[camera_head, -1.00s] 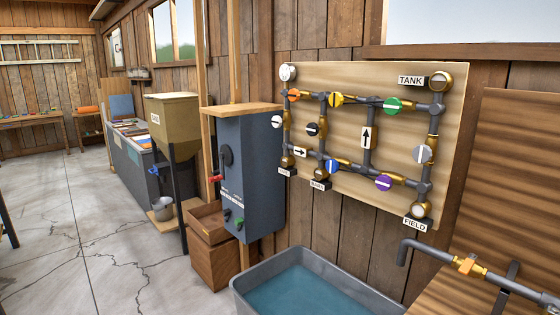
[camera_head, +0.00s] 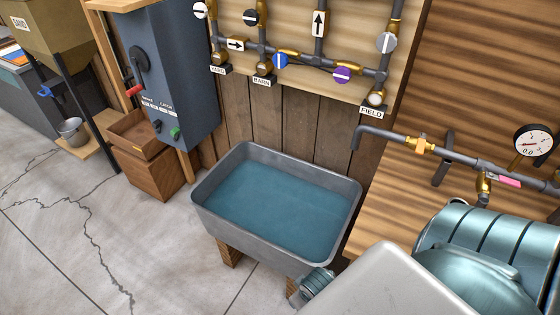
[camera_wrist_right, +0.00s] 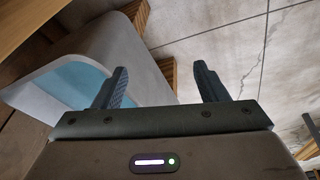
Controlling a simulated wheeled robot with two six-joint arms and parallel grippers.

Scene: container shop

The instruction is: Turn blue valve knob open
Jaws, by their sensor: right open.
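The blue valve knob (camera_head: 281,61) is a round blue disc with a white bar. It sits on the lower pipe run of the pipe board, left of the purple knob (camera_head: 342,75), near the top of the head view. The bar looks close to upright, across the pipe. My right gripper shows in the right wrist view (camera_wrist_right: 160,88), open and empty, with its two dark fingers apart. The tub's side is behind its left finger there. The blue knob is not in the right wrist view. My left gripper is not in view.
A grey tub of water (camera_head: 219,229) stands below the board. A grey control cabinet (camera_head: 187,80) is to its left. A pipe with an orange knob (camera_head: 421,145) and a pressure gauge (camera_head: 534,143) run along the right.

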